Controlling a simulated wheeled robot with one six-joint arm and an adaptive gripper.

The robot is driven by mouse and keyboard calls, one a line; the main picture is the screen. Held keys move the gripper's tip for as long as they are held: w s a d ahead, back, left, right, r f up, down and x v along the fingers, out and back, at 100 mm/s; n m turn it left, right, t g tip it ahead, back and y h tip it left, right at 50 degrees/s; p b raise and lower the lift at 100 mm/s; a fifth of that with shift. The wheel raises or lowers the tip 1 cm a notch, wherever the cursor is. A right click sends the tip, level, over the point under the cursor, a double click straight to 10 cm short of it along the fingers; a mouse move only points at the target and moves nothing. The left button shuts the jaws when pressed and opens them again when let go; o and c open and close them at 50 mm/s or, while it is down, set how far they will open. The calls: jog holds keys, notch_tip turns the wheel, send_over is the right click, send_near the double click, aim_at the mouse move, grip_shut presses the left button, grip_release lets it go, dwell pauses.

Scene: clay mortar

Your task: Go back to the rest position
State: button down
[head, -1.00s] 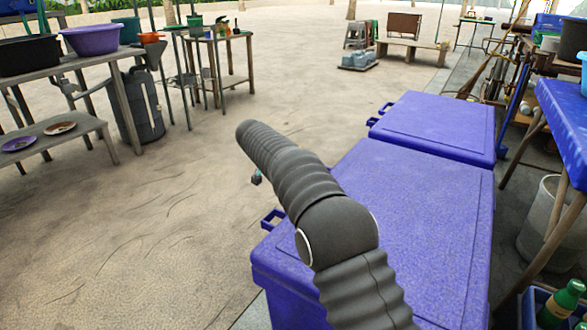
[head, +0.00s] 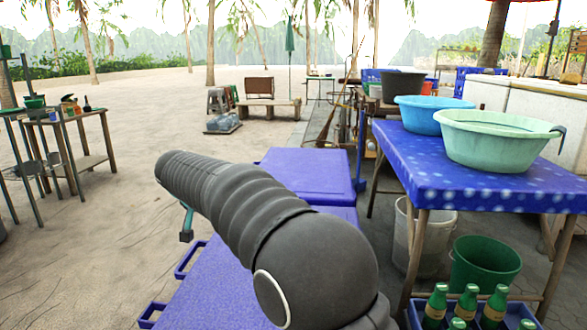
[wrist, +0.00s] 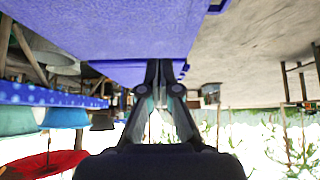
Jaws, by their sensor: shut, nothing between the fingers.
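My gripper (wrist: 163,70) shows in the wrist view, which is upside down. Its two dark fingers come together at the tips, and nothing is held between them. In the head view my grey ribbed arm reaches forward and left over the blue chests. The arm hides most of the gripper there; only a small teal and dark part (head: 187,222) shows below it.
Blue chests (head: 300,172) stand below and beyond my arm. At right a blue-clothed table (head: 440,165) bears a blue basin (head: 425,117) and a pale green basin (head: 500,140). Green bottles (head: 462,308) stand in a crate beneath.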

jog(key=s+d+r+g+p, duration=0.1)
jog(key=s+d+r, duration=0.1)
jog(key=s+d, duration=0.45)
jog(key=s+d+r, duration=0.2)
jog(key=s+d, duration=0.1)
jog(key=d, duration=0.7)
jog(key=s+d+r+g+p, duration=0.1)
jog(key=s+d+r, duration=0.1)
jog(key=s+d, duration=0.5)
jog(key=s+d+f, duration=0.4)
jog(key=s+d, duration=0.2)
jog(key=s, duration=0.4)
jog(key=s+d+f+n+y+p, duration=0.1)
jog(key=s+d+f, duration=0.3)
jog(key=s+d, duration=0.3)
jog(key=s, duration=0.4)
